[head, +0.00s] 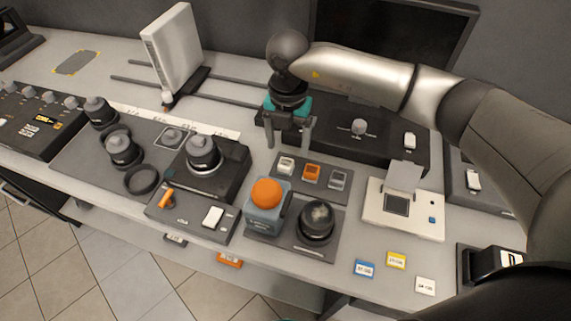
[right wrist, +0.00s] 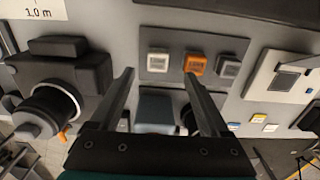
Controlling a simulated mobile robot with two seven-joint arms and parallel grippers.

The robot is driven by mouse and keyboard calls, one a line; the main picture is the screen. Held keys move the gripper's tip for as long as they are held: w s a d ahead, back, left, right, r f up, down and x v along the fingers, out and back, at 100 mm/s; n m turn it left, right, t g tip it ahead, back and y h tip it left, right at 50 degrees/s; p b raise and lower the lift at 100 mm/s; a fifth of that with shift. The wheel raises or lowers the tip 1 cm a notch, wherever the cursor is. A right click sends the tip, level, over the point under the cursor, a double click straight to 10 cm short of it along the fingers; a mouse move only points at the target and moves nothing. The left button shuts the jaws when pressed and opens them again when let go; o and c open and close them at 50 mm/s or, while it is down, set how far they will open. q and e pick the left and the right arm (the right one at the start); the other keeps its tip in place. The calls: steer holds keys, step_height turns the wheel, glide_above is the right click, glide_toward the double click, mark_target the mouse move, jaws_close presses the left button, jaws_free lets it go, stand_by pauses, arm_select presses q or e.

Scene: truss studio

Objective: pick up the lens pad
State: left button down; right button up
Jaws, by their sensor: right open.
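I cannot tell for certain which item is the lens pad. A dark tray (head: 327,185) holds a white block (head: 286,164), an orange block (head: 312,173) and a grey block (head: 338,180). A blue-grey box with an orange dome (head: 267,193) stands in front of it, beside a round black lens (head: 317,219). My right gripper (head: 294,145) is open and empty, pointing down above the back left of the tray. In the right wrist view, the tray (right wrist: 175,68) lies past the fingertips and the blue-grey box (right wrist: 155,108) shows between the fingers. My left gripper is out of view.
A black camera (head: 218,165) stands to the left, with several lenses on a dark mat (head: 75,155). A white device (head: 403,212) lies to the right, near small coloured labels (head: 397,260). A long black panel (head: 340,140) and a monitor (head: 395,35) are behind.

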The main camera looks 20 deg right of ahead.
mark_target(286, 163)
steer(key=shift+f, duration=1.05)
steer(key=f, duration=0.3)
steer(key=shift+a+f, duration=0.2)
steer(key=shift+f, duration=0.65)
steer(key=shift+c, duration=0.5)
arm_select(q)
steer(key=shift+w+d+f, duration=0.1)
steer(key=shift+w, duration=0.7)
arm_select(e)
jaws_close()
